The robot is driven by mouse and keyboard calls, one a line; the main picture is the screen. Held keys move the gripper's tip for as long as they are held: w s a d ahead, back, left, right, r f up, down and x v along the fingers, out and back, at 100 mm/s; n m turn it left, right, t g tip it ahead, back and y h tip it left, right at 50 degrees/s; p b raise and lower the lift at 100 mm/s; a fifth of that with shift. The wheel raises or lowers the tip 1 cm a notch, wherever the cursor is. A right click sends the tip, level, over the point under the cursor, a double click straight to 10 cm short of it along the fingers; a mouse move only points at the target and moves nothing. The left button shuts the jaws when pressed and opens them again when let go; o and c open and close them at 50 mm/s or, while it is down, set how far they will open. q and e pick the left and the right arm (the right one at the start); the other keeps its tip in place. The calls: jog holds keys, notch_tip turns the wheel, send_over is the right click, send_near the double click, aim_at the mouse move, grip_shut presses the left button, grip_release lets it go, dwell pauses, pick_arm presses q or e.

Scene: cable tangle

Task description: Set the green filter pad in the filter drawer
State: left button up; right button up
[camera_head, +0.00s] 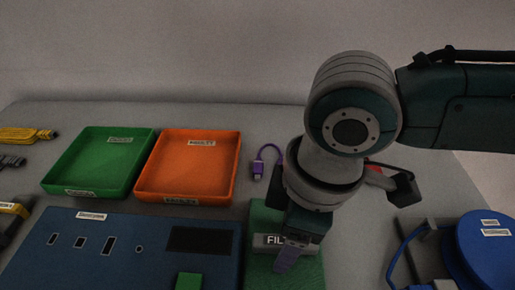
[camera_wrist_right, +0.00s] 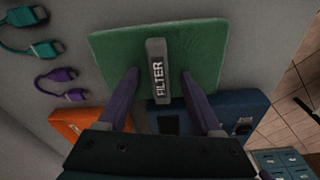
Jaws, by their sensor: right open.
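The green filter pad (camera_head: 258,215) lies on the table right of the blue panel, partly hidden behind my right gripper. It is a flat green block with a grey ridge labelled FILTER across its top. It fills the upper middle of the wrist view (camera_wrist_right: 110,50). My right gripper (camera_wrist_right: 160,74) is open, its two purple fingers on either side of the grey ridge. I see no clear contact. In the head view the gripper (camera_head: 288,262) points down over the pad. I cannot identify the filter drawer. My left gripper is not in view.
The blue panel (camera_head: 130,265) has several slots and a dark rectangle. A green tray (camera_head: 95,165) and an orange tray (camera_head: 188,170) stand behind it. A purple cable (camera_head: 258,168) lies right of them. A round blue item (camera_head: 485,262) is at the right edge.

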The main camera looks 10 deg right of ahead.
jog(key=shift+f, duration=0.2)
dwell(0.6)
jog(key=shift+c, duration=0.2)
grip_shut()
dwell(0.4)
